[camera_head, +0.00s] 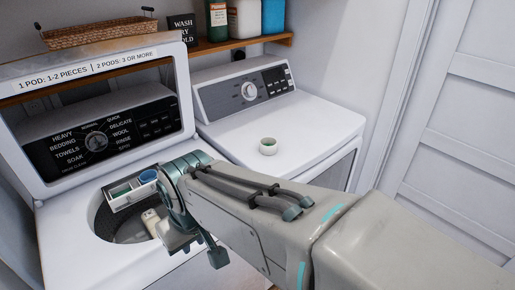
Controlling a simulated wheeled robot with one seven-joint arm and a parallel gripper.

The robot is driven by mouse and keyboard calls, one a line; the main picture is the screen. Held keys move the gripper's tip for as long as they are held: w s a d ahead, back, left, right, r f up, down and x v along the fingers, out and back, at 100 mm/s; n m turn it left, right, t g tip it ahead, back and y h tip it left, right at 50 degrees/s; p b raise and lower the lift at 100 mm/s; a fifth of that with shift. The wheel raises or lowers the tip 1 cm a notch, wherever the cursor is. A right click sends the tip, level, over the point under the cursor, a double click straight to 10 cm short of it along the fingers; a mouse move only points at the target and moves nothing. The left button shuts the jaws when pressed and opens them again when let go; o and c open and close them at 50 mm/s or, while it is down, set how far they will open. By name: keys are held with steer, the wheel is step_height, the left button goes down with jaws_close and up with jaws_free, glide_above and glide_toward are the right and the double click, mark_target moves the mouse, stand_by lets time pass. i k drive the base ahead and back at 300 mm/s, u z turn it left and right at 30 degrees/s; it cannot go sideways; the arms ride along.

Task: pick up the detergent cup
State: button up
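A small round white cup (268,146) with a green inside stands upright on the white top of the right-hand machine; it looks like the detergent cup. My gripper (199,251) is in front of the left-hand machine, to the left of and nearer than the cup, and well apart from it. Its two dark fingers point down and stand apart, with nothing seen between them. My arm comes in from the lower right and hides part of the left machine's right side and of the right machine's front.
The left washer's lid (96,110) is up and its drum is open, with a white object (152,222) inside and a dispenser drawer (133,192) at the rim. A shelf above holds a wicker basket (97,32), a sign and bottles. The dryer top (232,133) around the cup is clear.

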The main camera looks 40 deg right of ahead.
mark_target(266, 150)
steer(key=k, duration=0.2)
steer(key=u, duration=1.8)
steer(key=i, duration=0.4)
steer(key=z, duration=4.75)
steer(key=i, duration=1)
